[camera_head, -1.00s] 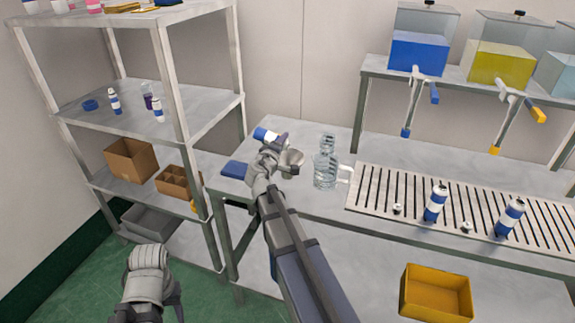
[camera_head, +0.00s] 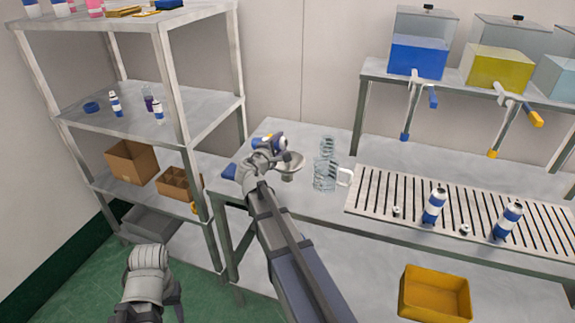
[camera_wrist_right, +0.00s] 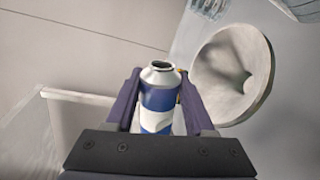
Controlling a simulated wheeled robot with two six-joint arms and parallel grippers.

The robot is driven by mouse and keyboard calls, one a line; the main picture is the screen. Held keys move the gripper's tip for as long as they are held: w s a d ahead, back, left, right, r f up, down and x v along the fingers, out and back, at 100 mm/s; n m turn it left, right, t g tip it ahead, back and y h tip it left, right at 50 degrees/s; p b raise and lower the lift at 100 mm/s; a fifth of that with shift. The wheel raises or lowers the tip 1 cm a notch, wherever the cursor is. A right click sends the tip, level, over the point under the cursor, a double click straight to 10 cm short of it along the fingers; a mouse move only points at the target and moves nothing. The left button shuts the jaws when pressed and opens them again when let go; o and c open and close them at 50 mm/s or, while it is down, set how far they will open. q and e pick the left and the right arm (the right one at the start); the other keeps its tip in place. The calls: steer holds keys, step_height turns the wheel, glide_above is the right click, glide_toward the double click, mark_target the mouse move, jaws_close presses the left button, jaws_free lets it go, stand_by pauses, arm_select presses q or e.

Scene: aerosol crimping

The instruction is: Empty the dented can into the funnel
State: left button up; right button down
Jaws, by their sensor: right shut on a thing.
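My right gripper (camera_head: 273,145) is shut on a blue-and-white can (camera_wrist_right: 157,112) beside the funnel. In the right wrist view the can sits between the two dark fingers, its open mouth pointing away from the camera; no dent is clear. In the head view the can looks tilted, partly hidden by the gripper. The pale grey funnel (camera_head: 292,162) stands just right of and below the can; its wide bowl (camera_wrist_right: 222,75) shows at right in the wrist view, apart from the can. My left gripper (camera_head: 150,305) is low at left, over the floor, its fingers unclear.
A glass jug (camera_head: 325,175) stands right of the funnel. A slotted rack (camera_head: 375,190) holds two upright cans (camera_head: 434,205) and small caps. A blue object (camera_head: 229,171) lies at the table's left end. Shelves (camera_head: 195,118) stand left; a yellow bin (camera_head: 435,295) is below the table.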

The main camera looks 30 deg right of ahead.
steer(key=shift+r+n, duration=0.25)
steer(key=shift+n, duration=0.15)
step_height(320, 180, up, 2)
steer(key=shift+w+a+r+n+g+h+p, duration=0.15)
steer(key=shift+n+g+h+p, duration=0.2)
steer(key=shift+n+p, duration=0.65)
steer(key=shift+r+n, duration=0.25)
steer(key=shift+n, duration=0.25)
steer(key=r+n+h+p, duration=0.1)
steer(key=n, duration=0.1)
steer(key=shift+r+n, duration=0.3)
steer(key=shift+r, duration=0.1)
steer(key=shift+s+d+r+n+g+h, duration=0.2)
steer(key=shift+r+n, duration=0.1)
steer(key=shift+n, duration=0.55)
steer(key=shift+s+d+r+n+g+h, duration=0.15)
steer(key=shift+r+n, duration=0.1)
steer(key=shift+n, duration=0.6)
